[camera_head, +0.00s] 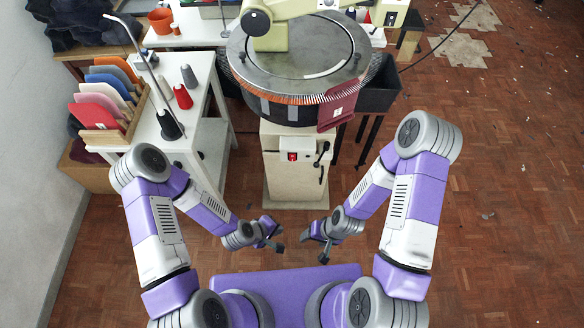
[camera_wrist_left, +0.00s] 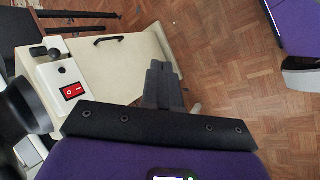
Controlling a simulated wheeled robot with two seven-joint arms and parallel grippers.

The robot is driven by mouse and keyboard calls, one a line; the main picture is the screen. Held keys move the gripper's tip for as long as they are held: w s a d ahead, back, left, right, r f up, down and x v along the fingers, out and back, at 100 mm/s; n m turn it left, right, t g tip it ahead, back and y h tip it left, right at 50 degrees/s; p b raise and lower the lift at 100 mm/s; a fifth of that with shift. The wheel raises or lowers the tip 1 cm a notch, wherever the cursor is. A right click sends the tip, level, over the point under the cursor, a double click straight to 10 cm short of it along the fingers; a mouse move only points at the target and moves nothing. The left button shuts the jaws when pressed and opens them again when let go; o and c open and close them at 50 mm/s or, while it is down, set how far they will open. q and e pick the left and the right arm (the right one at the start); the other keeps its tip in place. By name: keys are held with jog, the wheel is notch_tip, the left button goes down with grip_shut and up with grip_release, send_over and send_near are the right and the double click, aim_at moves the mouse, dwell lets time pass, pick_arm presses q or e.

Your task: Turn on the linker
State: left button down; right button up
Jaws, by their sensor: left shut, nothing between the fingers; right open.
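The linker is a round machine with a metal dial (camera_head: 300,62) on a cream pedestal cabinet (camera_head: 294,180). A red rocker switch (camera_head: 292,156) sits on a pale plate on the cabinet's front. In the left wrist view the red switch (camera_wrist_left: 72,91) shows on its plate, left of my fingers. My left gripper (camera_head: 275,242) is shut and empty, in front of and below the cabinet, apart from it. Its closed fingers (camera_wrist_left: 163,84) show in the wrist view. My right gripper (camera_head: 322,252) is open and empty, to the right of the left one.
A black lever (camera_head: 322,154) is on the cabinet's right side. A white table (camera_head: 150,120) with thread cones and a rack of coloured panels (camera_head: 100,105) stands at left. A black bin (camera_head: 380,88) is behind right. The floor (camera_head: 490,200) at right is mostly clear.

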pick_arm(q)
jog(key=w+d+f+n+t+h+b, duration=0.1)
jog(key=w+d+n+t+b, duration=0.1)
jog(key=w+d+n+t, duration=0.4)
jog(key=w+r+n+t+y+b, duration=0.2)
jog(key=w+n+y, duration=0.3)
jog(key=n, duration=1.5)
jog(key=shift+w+n+t+y, duration=0.3)
jog(key=shift+w+t, duration=0.5)
pick_arm(e)
notch_tip(320, 180, down, 5)
pick_arm(q)
jog(key=shift+w+f, duration=0.1)
pick_arm(e)
jog(key=shift+f, duration=0.15)
